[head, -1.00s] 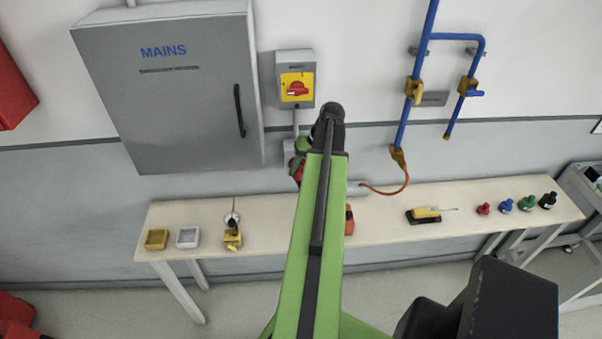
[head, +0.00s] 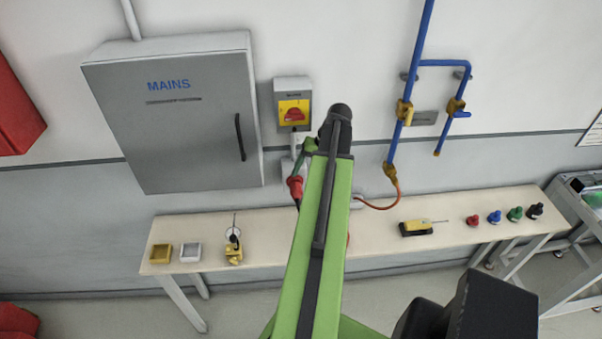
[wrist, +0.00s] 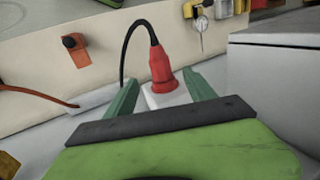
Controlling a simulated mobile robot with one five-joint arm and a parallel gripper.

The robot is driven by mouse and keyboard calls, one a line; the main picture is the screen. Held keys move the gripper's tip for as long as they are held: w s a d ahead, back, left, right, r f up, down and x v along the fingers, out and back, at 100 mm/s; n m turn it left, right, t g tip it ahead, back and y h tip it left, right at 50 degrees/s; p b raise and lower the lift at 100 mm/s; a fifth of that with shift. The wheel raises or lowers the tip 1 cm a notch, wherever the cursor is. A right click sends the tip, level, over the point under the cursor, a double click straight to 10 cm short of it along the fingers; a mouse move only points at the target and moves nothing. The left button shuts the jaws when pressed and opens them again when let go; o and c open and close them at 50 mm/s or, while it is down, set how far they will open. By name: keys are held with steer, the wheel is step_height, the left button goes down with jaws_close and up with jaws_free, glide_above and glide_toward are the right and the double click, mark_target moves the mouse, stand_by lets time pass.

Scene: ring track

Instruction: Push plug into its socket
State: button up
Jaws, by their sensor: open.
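The red plug (wrist: 160,68), with a black cable looping from its back, stands at the pale socket box (wrist: 165,96). Its collar meets the box face; I cannot tell how deep it sits. In the head view the plug (head: 295,186) hangs below the wall switch, and the socket box (head: 287,172) is partly hidden by my arm. My gripper (wrist: 161,92) is open in the wrist view, with one green finger on each side of the socket box and the plug beyond the fingertips, apart from them. In the head view my gripper (head: 309,147) is just above the plug.
A grey MAINS cabinet (head: 175,115) is left of the socket, and a red-yellow switch (head: 293,112) is above it. Blue pipes (head: 412,75) with an orange hose (head: 378,206) are to the right. The bench (head: 380,232) below carries trays, a yellow tool and several coloured knobs.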

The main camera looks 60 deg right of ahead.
steer(key=p+v, duration=0.6)
steer(key=v, duration=0.3)
steer(key=shift+p, duration=0.3)
steer(key=shift+a, duration=0.1)
